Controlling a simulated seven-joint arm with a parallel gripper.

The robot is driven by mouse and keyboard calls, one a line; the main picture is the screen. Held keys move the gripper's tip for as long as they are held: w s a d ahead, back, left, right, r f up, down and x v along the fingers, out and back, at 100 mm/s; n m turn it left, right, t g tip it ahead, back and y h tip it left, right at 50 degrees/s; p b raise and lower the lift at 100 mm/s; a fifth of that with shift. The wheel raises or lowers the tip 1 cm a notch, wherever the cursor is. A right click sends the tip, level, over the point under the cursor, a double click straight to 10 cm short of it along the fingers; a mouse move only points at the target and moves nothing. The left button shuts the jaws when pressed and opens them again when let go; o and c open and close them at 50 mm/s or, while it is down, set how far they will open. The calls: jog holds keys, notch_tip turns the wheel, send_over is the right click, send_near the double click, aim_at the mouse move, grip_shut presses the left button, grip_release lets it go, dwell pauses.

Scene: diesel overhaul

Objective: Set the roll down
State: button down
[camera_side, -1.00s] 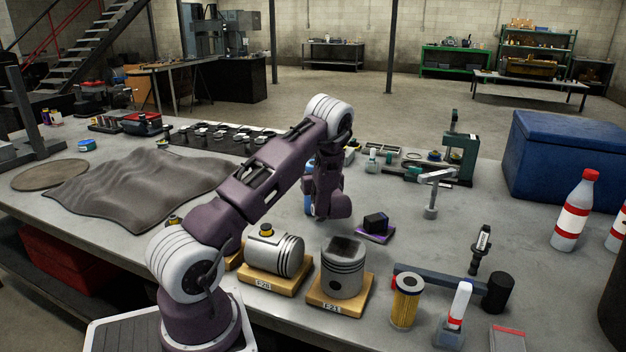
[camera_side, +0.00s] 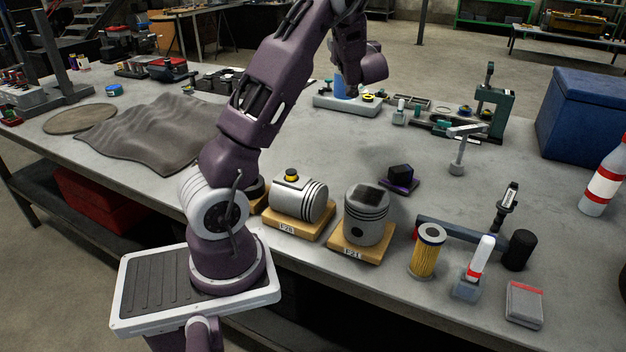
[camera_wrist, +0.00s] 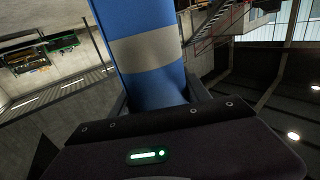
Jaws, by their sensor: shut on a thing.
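The roll (camera_wrist: 150,55) is blue with a grey band. In the wrist view it rises up the picture from between my fingers. My gripper (camera_wrist: 160,104) is shut on its lower part. In the side view my gripper (camera_side: 360,66) is at the top, past the middle of the bench. Its fingertips are hidden there behind my own wrist. A blue piece of the roll (camera_side: 342,88) shows below it, over a pale grey tray (camera_side: 325,102). I cannot tell whether the roll touches the tray.
Green tooling (camera_side: 490,105) and a blue chest (camera_side: 585,115) stand to the right. A grey cloth (camera_side: 150,135) lies left. Two pistons (camera_side: 298,200) on wooden blocks and a yellow filter (camera_side: 425,255) stand at the front.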

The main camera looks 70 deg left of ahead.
jog(key=w+d+f+m+t, duration=0.25)
jog(key=w+f, duration=0.35)
jog(key=f, duration=0.3)
jog(key=s+d+f+n+g, duration=0.1)
jog(key=s+f+n+g, duration=0.2)
jog(key=s+f, duration=0.25)
jog(key=s+d+r+n+g+h, duration=0.1)
jog(key=s+d+r+n+g, duration=0.25)
jog(key=s+r+g, duration=0.3)
jog(key=s+d+r+n+g+h, duration=0.2)
jog(key=s+r+n+g, duration=0.35)
jog(key=s+r, duration=0.25)
notch_tip(320, 180, down, 20)
jog(key=shift+f+m, duration=0.2)
jog(key=shift+m, duration=0.25)
jog(key=c, duration=0.5)
grip_release()
